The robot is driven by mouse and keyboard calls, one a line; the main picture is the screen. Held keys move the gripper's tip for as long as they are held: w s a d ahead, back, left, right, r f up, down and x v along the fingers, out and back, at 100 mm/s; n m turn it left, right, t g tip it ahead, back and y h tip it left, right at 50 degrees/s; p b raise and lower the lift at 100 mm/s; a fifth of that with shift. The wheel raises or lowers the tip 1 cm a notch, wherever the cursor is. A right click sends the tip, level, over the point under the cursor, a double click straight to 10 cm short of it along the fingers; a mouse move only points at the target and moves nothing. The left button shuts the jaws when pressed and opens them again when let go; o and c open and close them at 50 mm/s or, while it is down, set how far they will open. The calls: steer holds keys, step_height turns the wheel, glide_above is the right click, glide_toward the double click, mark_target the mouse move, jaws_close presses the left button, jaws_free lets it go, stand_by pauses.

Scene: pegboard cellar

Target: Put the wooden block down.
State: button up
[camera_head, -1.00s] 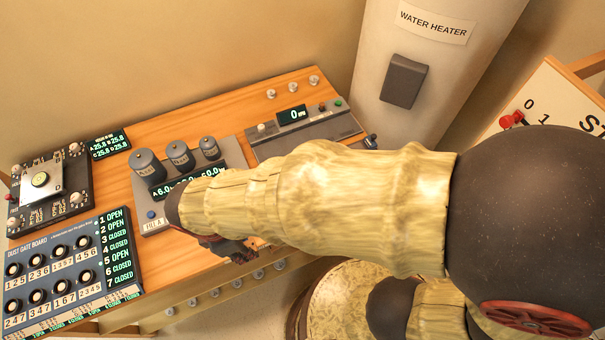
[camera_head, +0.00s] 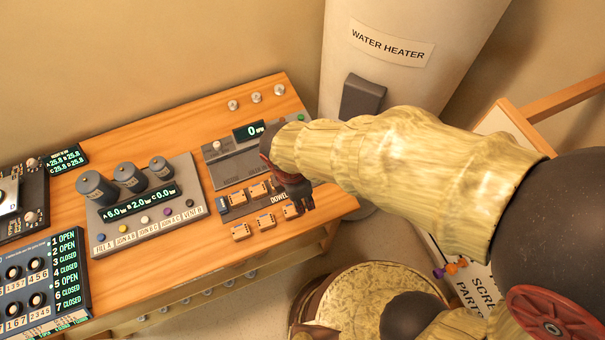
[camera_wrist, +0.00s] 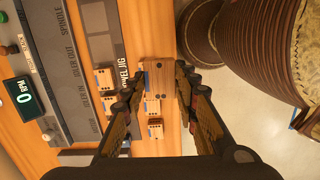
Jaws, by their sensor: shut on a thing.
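My gripper (camera_wrist: 158,84) is shut on a wooden block (camera_wrist: 160,74), a pale piece with a blue mark on its left side and small dark dots. The block sits between the fingertips in the wrist view, over the bench's edge region. In the head view my gripper (camera_head: 292,190) is above the right end of the wooden bench (camera_head: 205,248), by the dowel jig. I cannot clearly pick out the held block there, and the wrist hides part of the area. The gap between block and bench is hard to judge.
Several similar small blocks (camera_head: 240,231) lie on the bench near the dowel jig. A gauge panel (camera_head: 145,205) stands left of them, and a grey console with a display (camera_head: 248,131) lies behind. A water heater (camera_head: 390,60) stands behind right. The bench front left of the blocks is clear.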

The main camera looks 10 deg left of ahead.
steer(key=shift+w, duration=0.1)
steer(key=shift+w+a+f+n, duration=0.15)
steer(key=shift+a+f+n, duration=0.05)
steer(key=shift+a+n, duration=0.1)
steer(key=w+a+f+b, duration=0.1)
steer(key=w+f, duration=0.2)
steer(key=w, duration=0.1)
steer(key=w+f, duration=0.2)
steer(key=w, duration=0.2)
steer(key=w+a+f+b, duration=0.1)
steer(key=w+f, duration=0.2)
steer(key=w, duration=0.1)
steer(key=shift+w+a+f+b, duration=0.2)
steer(key=shift+a+f+b, duration=0.1)
steer(key=shift+a+f, duration=0.05)
steer(key=shift+w+a+f+b, duration=0.1)
steer(key=shift+w+f+b, duration=0.15)
steer(key=shift+f, duration=0.75)
steer(key=shift+w+f+b, duration=0.1)
steer(key=shift+f+b, duration=0.15)
steer(key=shift+f, duration=0.7)
steer(key=shift+f, duration=0.2)
steer(key=o, duration=1.1)
